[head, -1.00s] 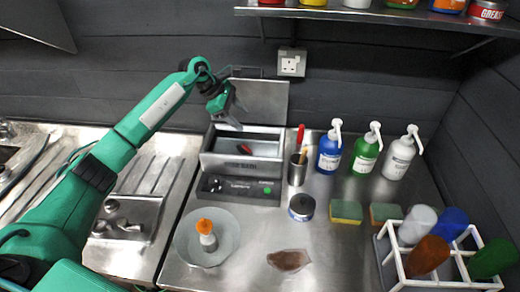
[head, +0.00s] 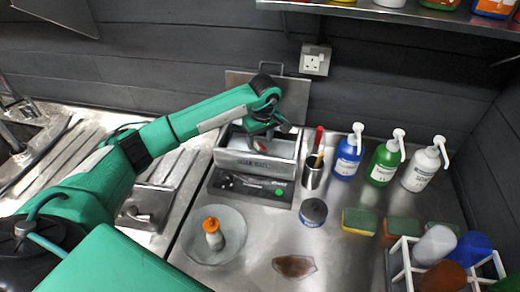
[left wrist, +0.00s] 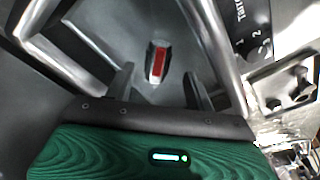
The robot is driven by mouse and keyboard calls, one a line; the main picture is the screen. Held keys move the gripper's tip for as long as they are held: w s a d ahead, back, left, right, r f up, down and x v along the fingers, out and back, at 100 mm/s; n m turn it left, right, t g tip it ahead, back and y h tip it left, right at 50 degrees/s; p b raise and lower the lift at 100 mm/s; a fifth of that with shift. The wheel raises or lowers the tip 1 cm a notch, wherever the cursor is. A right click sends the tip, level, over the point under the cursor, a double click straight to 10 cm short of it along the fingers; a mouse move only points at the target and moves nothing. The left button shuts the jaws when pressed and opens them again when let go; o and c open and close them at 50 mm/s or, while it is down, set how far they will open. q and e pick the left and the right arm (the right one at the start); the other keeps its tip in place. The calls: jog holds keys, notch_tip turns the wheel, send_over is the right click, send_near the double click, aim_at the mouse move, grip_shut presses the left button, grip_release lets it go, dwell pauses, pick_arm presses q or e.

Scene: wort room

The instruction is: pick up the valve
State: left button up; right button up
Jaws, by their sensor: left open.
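A small metal piece with a red top, which looks like the valve (left wrist: 158,62), lies inside the open metal basin (head: 279,167) of a benchtop bath unit. In the left wrist view it sits beyond and between my left gripper's (left wrist: 159,84) two dark fingers, with space on both sides. My left gripper (head: 262,141) reaches down over the basin in the head view, open and empty. In the head view my gripper hides the valve. My right gripper is not in view.
The basin's walls surround the valve. To the right stand a metal cup (head: 313,178) of tools and several pump bottles (head: 347,160). A dark-lidded jar (head: 313,211) and a round dish (head: 230,245) holding an orange-capped bottle (head: 213,235) are in front.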

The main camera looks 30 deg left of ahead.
aim_at(260, 146)
pick_arm(q)
jog(key=shift+f, duration=0.2)
jog(key=f+p, duration=0.3)
jog(key=f, duration=0.1)
jog(key=shift+w+a, duration=0.2)
jog(key=shift+w, duration=0.1)
jog(key=shift+f, duration=0.4)
jog(key=c, duration=1.2)
jog(key=shift+r, duration=0.1)
